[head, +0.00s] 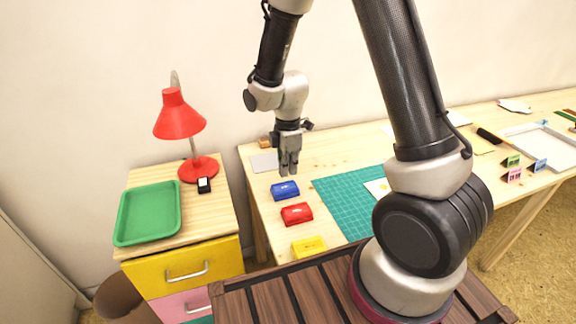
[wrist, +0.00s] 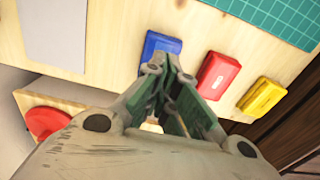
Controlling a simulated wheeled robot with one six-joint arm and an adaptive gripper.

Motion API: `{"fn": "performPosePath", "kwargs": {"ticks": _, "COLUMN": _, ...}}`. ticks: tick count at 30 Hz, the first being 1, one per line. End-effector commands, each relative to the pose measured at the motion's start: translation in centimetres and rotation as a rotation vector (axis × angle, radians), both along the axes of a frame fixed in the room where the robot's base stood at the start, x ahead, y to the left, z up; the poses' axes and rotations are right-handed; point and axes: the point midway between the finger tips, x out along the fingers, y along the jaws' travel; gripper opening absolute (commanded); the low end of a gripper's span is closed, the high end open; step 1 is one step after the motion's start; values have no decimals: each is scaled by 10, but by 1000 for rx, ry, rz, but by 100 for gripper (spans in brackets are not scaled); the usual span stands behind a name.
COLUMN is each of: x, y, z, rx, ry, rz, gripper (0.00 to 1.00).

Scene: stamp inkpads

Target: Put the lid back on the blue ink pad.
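The blue ink pad (head: 285,190) lies on the wooden table near its left edge, with a small pale mark on its top. It also shows in the wrist view (wrist: 157,43), partly hidden behind my fingertips. I cannot tell whether its lid is on, and I make out no separate blue lid. My gripper (head: 289,172) hangs pointing down, just behind and above the blue pad. Its fingertips (wrist: 169,62) come together in the wrist view with nothing visible between them, so it looks shut and empty.
A red ink pad (head: 297,214) and a yellow one (head: 309,246) lie in a row in front of the blue one. A green cutting mat (head: 345,203) is to the right, a grey sheet (head: 264,162) behind. A red lamp (head: 199,168) and green tray (head: 148,214) stand on the drawer unit.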

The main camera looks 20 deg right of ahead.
Motion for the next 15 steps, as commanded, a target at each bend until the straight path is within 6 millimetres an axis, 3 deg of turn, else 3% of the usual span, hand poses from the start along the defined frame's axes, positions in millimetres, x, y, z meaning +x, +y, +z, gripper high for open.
{"fn": "performPosePath", "kwargs": {"ticks": 15, "x": 0, "y": 0, "z": -16, "rx": 0, "ry": 0, "rz": 0, "gripper": 0}}
